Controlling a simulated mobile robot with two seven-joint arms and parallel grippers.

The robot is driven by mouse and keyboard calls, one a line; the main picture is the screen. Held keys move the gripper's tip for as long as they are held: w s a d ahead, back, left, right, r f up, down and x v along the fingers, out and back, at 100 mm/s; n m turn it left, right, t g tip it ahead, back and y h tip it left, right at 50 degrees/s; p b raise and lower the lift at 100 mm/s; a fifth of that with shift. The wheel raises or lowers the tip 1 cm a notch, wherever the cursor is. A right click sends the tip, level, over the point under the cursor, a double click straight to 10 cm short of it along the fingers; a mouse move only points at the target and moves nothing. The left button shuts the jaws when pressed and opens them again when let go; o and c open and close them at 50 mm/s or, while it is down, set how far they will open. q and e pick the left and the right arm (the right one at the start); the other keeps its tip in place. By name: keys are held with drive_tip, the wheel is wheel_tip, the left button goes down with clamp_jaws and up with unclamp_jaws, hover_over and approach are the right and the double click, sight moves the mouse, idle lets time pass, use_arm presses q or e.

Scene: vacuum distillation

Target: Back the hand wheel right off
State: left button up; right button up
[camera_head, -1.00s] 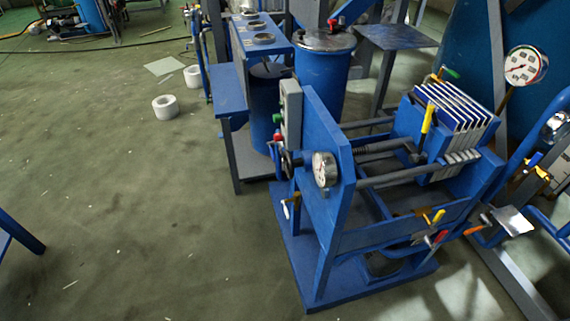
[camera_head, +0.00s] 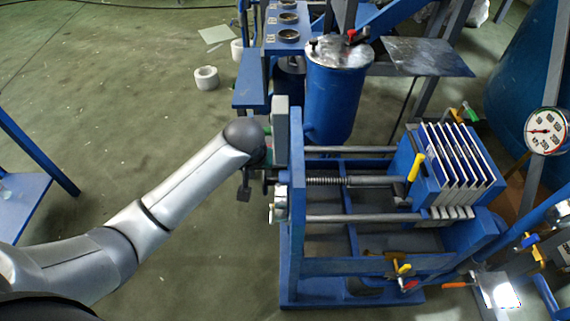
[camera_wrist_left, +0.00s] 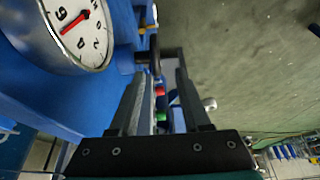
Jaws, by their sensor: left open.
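The filter press (camera_head: 296,215) is a blue frame with a threaded screw (camera_head: 328,181) running to a stack of plates (camera_head: 455,165). The hand wheel (camera_head: 268,182) is a small dark shape at the left end of the screw, mostly hidden by my left gripper. My left gripper (camera_head: 254,188) is at the outer side of the press's end plate, beside the wheel. In the left wrist view, the fingers (camera_wrist_left: 160,78) are apart, with a dark part of the wheel (camera_wrist_left: 152,60) around their tips. I cannot tell whether they touch it. My right gripper is not in view.
A pressure gauge (camera_wrist_left: 72,28) on the end plate is close beside the left finger. A grey box (camera_head: 281,125) stands above the wheel on the press. A blue tank (camera_head: 335,95) stands behind. The floor (camera_head: 110,130) to the left is mostly clear.

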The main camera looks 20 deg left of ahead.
sight(264, 175)
use_arm(q)
drive_tip(key=shift+w+d+f+b, duration=0.15)
drive_tip(key=shift+w+f+b, duration=0.95)
drive_tip(key=shift+f, duration=0.15)
drive_tip(key=b+x, duration=0.2)
drive_tip(key=x, duration=0.4)
drive_tip(key=shift+w+b, duration=0.1)
drive_tip(key=shift+b, duration=0.3)
drive_tip(key=b+x, duration=0.1)
drive_tip(key=x, duration=0.2)
drive_tip(key=shift+w+f+b, duration=0.15)
drive_tip(key=shift+f+b, duration=0.05)
drive_tip(key=shift+b, duration=0.1)
drive_tip(key=shift+f, duration=0.15)
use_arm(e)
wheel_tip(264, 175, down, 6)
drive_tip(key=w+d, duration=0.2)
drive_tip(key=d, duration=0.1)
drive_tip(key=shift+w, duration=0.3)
